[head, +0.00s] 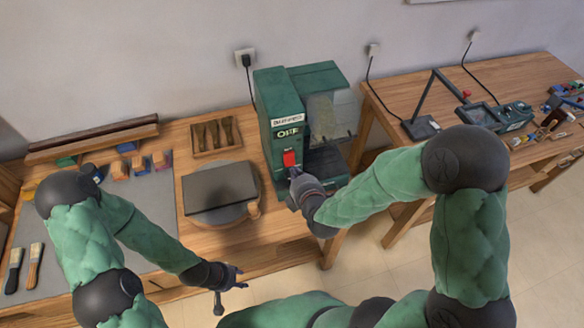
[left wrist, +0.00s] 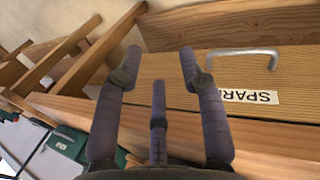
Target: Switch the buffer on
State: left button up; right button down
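The buffer (head: 281,128) is a dark green machine at the right end of the left bench in the head view. It has a small white label and a display panel (head: 289,132) on its front, the lettering too small to read surely. A red switch (head: 289,158) sits below the panel. My right gripper (head: 296,174) is just below the red switch, close to the front; whether it touches and how its fingers stand cannot be told. My left gripper (head: 231,284) is open and empty in front of the bench; its spread fingers show in the left wrist view (left wrist: 160,72).
A dark slab on a round turntable (head: 222,212) and a wooden tray of tools (head: 216,136) stand left of the buffer. A drawer front (left wrist: 180,85) with a handle is near my left gripper. The right bench (head: 395,100) holds electronics. A gap separates the benches.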

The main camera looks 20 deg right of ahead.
aim_at(290, 163)
jog(key=shift+b+x, duration=0.3)
jog(key=shift+x, duration=2.05)
